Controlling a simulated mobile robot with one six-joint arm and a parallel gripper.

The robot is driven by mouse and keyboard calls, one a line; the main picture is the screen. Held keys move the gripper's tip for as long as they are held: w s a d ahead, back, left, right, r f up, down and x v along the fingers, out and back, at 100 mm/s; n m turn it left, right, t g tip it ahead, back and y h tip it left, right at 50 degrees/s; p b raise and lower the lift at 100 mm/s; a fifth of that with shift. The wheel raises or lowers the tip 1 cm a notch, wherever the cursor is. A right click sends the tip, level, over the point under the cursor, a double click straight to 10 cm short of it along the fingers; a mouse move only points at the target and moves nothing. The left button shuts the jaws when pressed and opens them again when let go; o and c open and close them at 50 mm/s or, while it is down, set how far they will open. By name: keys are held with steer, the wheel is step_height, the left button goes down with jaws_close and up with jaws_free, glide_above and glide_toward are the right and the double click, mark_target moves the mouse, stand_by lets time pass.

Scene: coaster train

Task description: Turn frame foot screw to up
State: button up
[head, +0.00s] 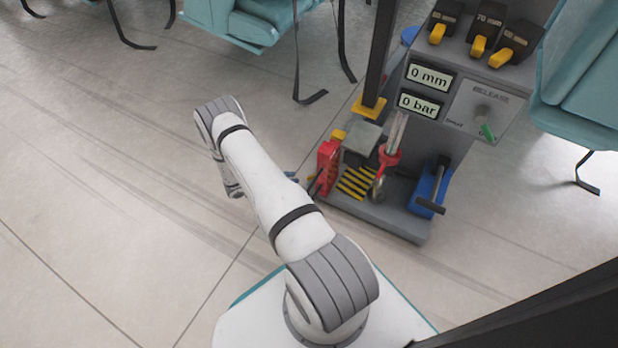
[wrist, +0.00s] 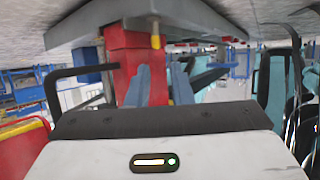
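A red upright block (head: 328,165) with a yellow top stands at the left edge of the grey machine base (head: 400,224). In the wrist view, which looks upside down, a red block (wrist: 122,55) fills the space behind my fingers. A small yellow peg (wrist: 155,38) shows just beyond the fingertips, under the grey plate edge. I cannot tell for certain which part is the frame foot screw. My gripper (wrist: 160,70) has its two blue-grey fingers apart, with red showing between them; contact is unclear. In the head view my arm mostly hides the gripper.
A blue tool (head: 425,187) and a yellow-black striped plate (head: 355,182) are on the base. Teal seats (head: 585,75) stand around. The floor at left is clear.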

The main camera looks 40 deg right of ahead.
mark_target(311, 176)
steer(key=b+x, duration=0.2)
steer(key=x, duration=0.5)
steer(key=shift+s+f+b, duration=0.15)
steer(key=shift+s+b, duration=0.05)
steer(key=shift+b, duration=0.15)
steer(key=shift+d, duration=0.35)
jaws_close()
